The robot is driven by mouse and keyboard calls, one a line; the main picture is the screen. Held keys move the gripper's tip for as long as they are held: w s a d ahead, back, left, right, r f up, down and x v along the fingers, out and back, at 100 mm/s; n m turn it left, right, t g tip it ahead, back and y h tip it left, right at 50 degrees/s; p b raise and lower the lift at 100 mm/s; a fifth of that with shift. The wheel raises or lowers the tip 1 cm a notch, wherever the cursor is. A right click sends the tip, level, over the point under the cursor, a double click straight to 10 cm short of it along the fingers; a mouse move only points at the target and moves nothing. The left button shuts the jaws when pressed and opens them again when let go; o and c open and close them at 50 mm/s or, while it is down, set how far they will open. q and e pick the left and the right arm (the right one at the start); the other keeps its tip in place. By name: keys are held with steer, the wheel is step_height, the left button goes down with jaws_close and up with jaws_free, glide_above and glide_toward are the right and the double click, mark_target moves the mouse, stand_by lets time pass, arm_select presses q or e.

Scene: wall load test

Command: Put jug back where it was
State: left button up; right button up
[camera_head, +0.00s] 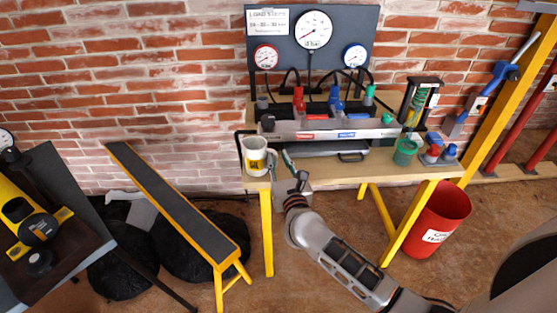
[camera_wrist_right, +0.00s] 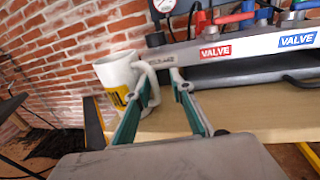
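The white jug (camera_head: 254,157) with a yellow and black label stands upright on the left end of the wooden bench (camera_head: 330,174). In the right wrist view the jug (camera_wrist_right: 115,74) is at the left, with its white handle (camera_wrist_right: 154,88) towards my fingers. My right gripper (camera_head: 281,165) is just right of the jug at the bench's front edge. In the right wrist view its green-lined fingers (camera_wrist_right: 162,82) are apart, and the handle shows between their tips. I cannot tell whether they touch it. My left gripper is not in view.
A valve manifold (camera_head: 335,132) with gauges stands behind, right of the jug. A green cup (camera_head: 405,152) sits at the bench's right. A red bin (camera_head: 438,220) stands below on the right. A sloped dark board (camera_head: 175,198) with yellow legs stands left of the bench.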

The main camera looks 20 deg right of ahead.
steer(key=shift+r, duration=0.2)
steer(key=s+a+n+t+y, duration=0.1)
steer(key=s+a+n+y, duration=0.15)
steer(key=s+n, duration=0.6)
steer(key=s+a+n+y, duration=0.2)
steer(key=s+a+n, duration=0.1)
steer(key=s+n, duration=0.55)
arm_select(q)
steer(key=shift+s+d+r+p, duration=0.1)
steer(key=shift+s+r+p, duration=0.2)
steer(key=shift+p, duration=0.55)
arm_select(e)
steer(key=s+d+f+n+g, duration=0.1)
steer(key=s+f+n+g, duration=0.3)
steer(key=s+f+n, duration=0.4)
steer(key=s+d+f+n+g, duration=0.2)
steer(key=s+f+n+g, duration=0.2)
steer(key=s+f+n, duration=0.4)
steer(key=shift+s+f+n, duration=0.15)
steer(key=shift+f+n, duration=2.15)
steer(key=shift+n, duration=2)
